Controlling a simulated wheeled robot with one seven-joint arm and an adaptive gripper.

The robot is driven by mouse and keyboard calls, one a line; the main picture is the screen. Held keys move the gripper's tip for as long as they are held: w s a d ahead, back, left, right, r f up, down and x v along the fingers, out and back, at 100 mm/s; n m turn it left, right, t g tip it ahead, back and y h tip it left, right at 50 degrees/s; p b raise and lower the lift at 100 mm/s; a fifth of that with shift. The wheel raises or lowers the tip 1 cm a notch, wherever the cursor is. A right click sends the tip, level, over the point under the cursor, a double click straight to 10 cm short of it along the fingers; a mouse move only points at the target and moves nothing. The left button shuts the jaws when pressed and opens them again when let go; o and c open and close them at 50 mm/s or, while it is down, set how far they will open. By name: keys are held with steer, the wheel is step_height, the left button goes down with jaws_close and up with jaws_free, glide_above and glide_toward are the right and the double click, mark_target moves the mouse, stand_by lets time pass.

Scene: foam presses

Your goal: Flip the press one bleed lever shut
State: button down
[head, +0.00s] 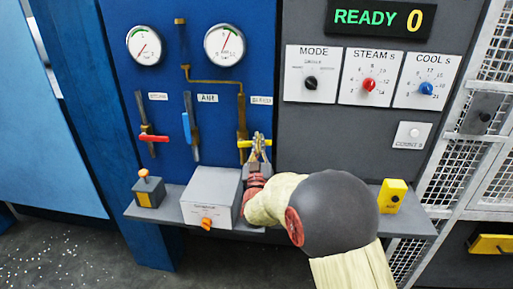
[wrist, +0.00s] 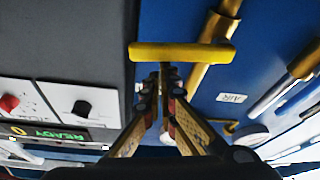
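The yellow bleed lever (head: 246,143) sits crosswise on the rightmost of the three upright pipes on the blue panel. In the wrist view its yellow handle (wrist: 183,52) lies just beyond my fingertips, across the brass pipe (wrist: 221,35). My gripper (head: 258,141) is at this lever in the head view, and its fingers hide part of the handle. In the wrist view my gripper (wrist: 164,82) shows a narrow gap between its fingertips. Whether the fingers touch the lever cannot be told.
A red lever (head: 153,138) and a blue lever (head: 187,128) are on the pipes to the left. Below, a shelf (head: 160,211) carries a grey box (head: 208,190) and small control boxes. A dark control panel (head: 310,129) adjoins on the right; its display reads READY 0.

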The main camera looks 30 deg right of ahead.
steer(key=shift+s+d+f+b, duration=0.15)
steer(key=shift+f+b, duration=0.4)
steer(key=shift+b, duration=0.05)
steer(key=shift+f, duration=0.15)
steer(key=shift+d, duration=0.1)
steer(key=s+a+r+p, duration=0.1)
steer(key=s+a+p, duration=0.1)
steer(key=s+a, duration=0.3)
steer(key=s, duration=0.3)
steer(key=shift+a+p, duration=0.2)
steer(key=shift+p, duration=0.1)
steer(key=shift+w, duration=0.1)
stand_by(0.4)
